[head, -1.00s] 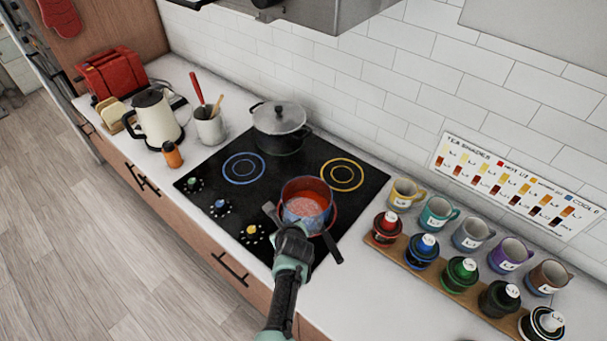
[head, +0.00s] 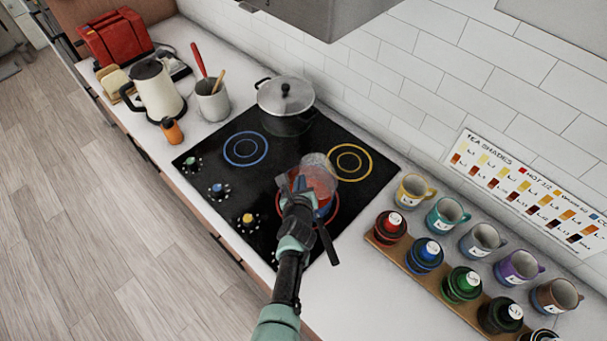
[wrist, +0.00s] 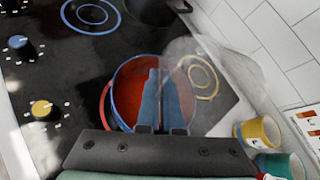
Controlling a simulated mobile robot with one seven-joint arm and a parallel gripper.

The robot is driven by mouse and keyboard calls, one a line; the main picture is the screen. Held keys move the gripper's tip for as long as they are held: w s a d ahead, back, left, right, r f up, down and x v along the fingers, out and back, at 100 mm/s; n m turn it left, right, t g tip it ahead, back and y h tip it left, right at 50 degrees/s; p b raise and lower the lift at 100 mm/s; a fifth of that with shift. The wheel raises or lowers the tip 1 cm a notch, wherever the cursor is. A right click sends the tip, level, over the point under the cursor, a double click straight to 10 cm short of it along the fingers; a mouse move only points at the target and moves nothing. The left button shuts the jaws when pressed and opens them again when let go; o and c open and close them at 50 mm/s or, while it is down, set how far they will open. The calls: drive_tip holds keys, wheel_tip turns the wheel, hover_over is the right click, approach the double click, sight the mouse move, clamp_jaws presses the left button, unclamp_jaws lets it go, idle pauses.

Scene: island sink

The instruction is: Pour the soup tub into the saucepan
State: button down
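The soup tub (head: 318,163) is a clear, see-through container, tilted over the saucepan, its far end towards the back right. In the wrist view the tub (wrist: 222,75) is a hazy shape right of my fingers. My gripper (head: 302,188) is shut on the tub above the pan; its blue fingers (wrist: 163,75) are close together in the wrist view. The saucepan (wrist: 118,82) has a blue rim and orange-red inside, and sits on the front right ring. Its black handle (head: 328,245) points towards the front right. I cannot tell how much soup is left in the tub.
A lidded grey pot (head: 286,105) stands on the back left ring. Mugs (head: 447,214) and coloured-lidded jars (head: 425,254) line the counter at right. A kettle (head: 157,92), an orange bottle (head: 172,131) and a utensil crock (head: 212,103) stand left. The blue ring (head: 245,149) is bare.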

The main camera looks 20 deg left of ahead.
drive_tip(key=shift+w+d+f+b, duration=0.2)
drive_tip(key=shift+f+b, duration=0.05)
drive_tip(key=shift+b, duration=0.4)
drive_tip(key=b, duration=0.2)
drive_tip(key=t+y+b, duration=0.1)
drive_tip(key=b, duration=0.1)
drive_tip(key=shift+s+a+r+t+b, duration=0.15)
drive_tip(key=shift+s+r+t+b, duration=0.15)
drive_tip(key=shift+s+b, duration=0.1)
drive_tip(key=shift+w+t+b, duration=0.1)
drive_tip(key=shift+t+b, duration=0.2)
drive_tip(key=shift+b, duration=0.85)
drive_tip(key=t+y+b, duration=0.1)
drive_tip(key=b, duration=0.4)
drive_tip(key=shift+r+t+b, duration=0.3)
drive_tip(key=shift+r+b, duration=0.1)
drive_tip(key=shift+s+r+b, duration=0.15)
drive_tip(key=shift+s+b, duration=0.05)
drive_tip(key=shift+b, duration=1)
drive_tip(key=shift+r+t+b, duration=0.1)
drive_tip(key=shift+t+b, duration=0.4)
drive_tip(key=shift+b, duration=0.65)
drive_tip(key=b, duration=0.3)
drive_tip(key=shift+s+r+t+y, duration=0.15)
drive_tip(key=shift+t+y, duration=0.25)
